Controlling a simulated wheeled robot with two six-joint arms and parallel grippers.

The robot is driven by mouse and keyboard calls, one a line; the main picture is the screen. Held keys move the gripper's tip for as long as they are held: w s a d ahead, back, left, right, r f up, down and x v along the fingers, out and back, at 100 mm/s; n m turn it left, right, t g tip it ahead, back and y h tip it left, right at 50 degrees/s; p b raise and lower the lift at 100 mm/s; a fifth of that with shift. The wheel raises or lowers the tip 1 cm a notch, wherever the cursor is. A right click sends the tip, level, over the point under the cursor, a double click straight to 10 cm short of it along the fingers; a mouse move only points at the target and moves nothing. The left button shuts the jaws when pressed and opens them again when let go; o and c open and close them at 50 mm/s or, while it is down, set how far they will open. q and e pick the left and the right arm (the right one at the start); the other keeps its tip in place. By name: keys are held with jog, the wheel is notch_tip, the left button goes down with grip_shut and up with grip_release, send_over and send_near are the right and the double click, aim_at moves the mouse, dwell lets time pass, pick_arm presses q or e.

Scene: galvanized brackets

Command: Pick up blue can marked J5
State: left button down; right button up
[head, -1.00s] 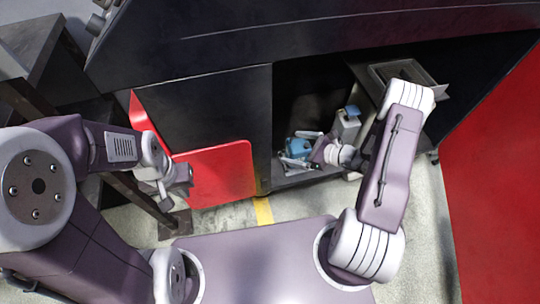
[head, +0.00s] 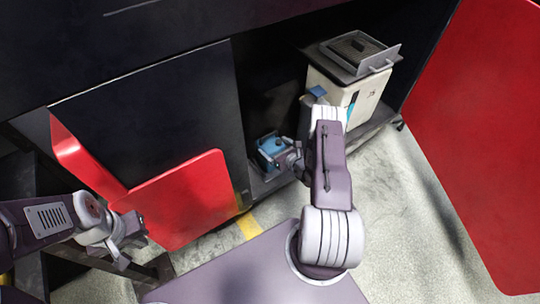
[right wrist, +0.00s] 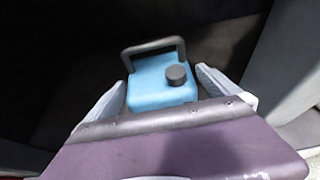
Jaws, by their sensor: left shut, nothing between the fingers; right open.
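A blue can (head: 270,148) stands low in the dark open cabinet; it also shows in the right wrist view (right wrist: 150,88), with a dark handle and a round black cap. No J5 mark is legible. My right gripper (head: 288,157) is at the can, partly hidden by its own arm in the head view. In the right wrist view the right gripper (right wrist: 162,84) is open, one finger on each side of the can; I cannot tell whether they touch it. My left gripper (head: 138,224) is shut and empty, far left of the can near a red panel.
A white bin (head: 365,99) with a grey tray-like top stands right of the can on the cabinet floor. A small blue-topped object (head: 316,92) is behind my right arm. Red panels (head: 185,198) flank the cabinet on both sides. Pale floor (head: 400,200) is clear at right.

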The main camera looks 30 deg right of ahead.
aim_at(270, 144)
jog(key=x, duration=0.1)
jog(key=b+x, duration=0.1)
jog(key=x, duration=0.1)
jog(key=shift+a+f, duration=0.1)
jog(key=shift+f, duration=0.25)
jog(key=shift+w, duration=0.15)
pick_arm(q)
notch_tip(270, 144, down, 2)
jog(key=shift+f, duration=0.25)
pick_arm(e)
jog(key=shift+r, duration=0.15)
